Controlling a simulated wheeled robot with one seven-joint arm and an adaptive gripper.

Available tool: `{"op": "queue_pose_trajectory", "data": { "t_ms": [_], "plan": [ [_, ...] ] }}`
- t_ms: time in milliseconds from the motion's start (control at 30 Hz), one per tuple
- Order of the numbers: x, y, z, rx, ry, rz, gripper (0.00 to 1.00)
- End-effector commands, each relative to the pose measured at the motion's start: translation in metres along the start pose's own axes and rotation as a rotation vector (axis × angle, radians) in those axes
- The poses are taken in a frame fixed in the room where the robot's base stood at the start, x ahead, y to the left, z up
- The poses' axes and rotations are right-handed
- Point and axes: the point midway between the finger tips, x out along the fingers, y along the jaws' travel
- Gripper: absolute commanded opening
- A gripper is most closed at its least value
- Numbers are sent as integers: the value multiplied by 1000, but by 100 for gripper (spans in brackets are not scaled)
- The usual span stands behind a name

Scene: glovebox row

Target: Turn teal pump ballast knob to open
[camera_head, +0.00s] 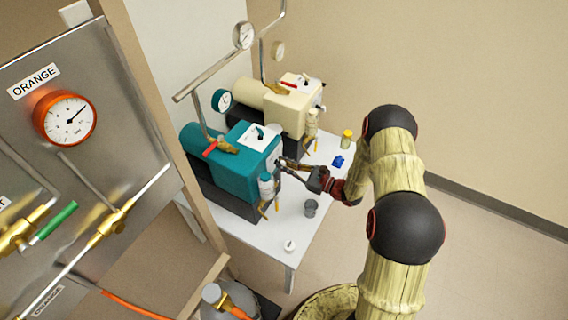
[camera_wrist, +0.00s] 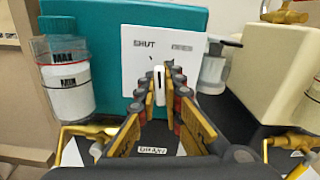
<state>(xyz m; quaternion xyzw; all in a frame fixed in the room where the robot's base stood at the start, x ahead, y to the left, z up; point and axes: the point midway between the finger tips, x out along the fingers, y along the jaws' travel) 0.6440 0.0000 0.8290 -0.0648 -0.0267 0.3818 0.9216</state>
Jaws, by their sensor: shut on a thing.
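The teal pump (camera_head: 232,172) stands on the white table, and its body also fills the upper wrist view (camera_wrist: 120,14). In the wrist view a white plate (camera_wrist: 140,62) on its end face reads SHUT at left; a fainter label at right is too blurred to read. A small pale knob (camera_wrist: 158,85) with a dark mark sits below the labels, its mark roughly upright. My gripper (camera_head: 283,163) is at the pump's end face. In the wrist view its fingers (camera_wrist: 158,88) are closed on the knob from both sides, covering its edges.
A cream pump (camera_head: 290,108) stands behind the teal one. A white MAX-marked container (camera_wrist: 66,85) is left of my fingers. A grey cup (camera_head: 310,207), a blue item (camera_head: 338,161) and a yellow-capped jar (camera_head: 347,138) stand on the table (camera_head: 270,233). The orange-gauge panel (camera_head: 90,130) is at left.

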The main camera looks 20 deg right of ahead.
Motion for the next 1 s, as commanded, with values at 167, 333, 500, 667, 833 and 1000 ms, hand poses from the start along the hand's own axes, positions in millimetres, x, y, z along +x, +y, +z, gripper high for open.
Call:
{"op": "queue_pose_trajectory", "data": {
  "t_ms": [167,333,500,667,833,1000],
  "plan": [
    [0,-1,1,81,0,0,0],
    [0,-1,0,127,0,0,0],
    [0,-1,0,141,0,0,0],
    [0,-1,0,142,0,0,0],
    [0,-1,0,141,0,-1,10],
    [0,-1,0,141,0,0,20]
  ]
}}
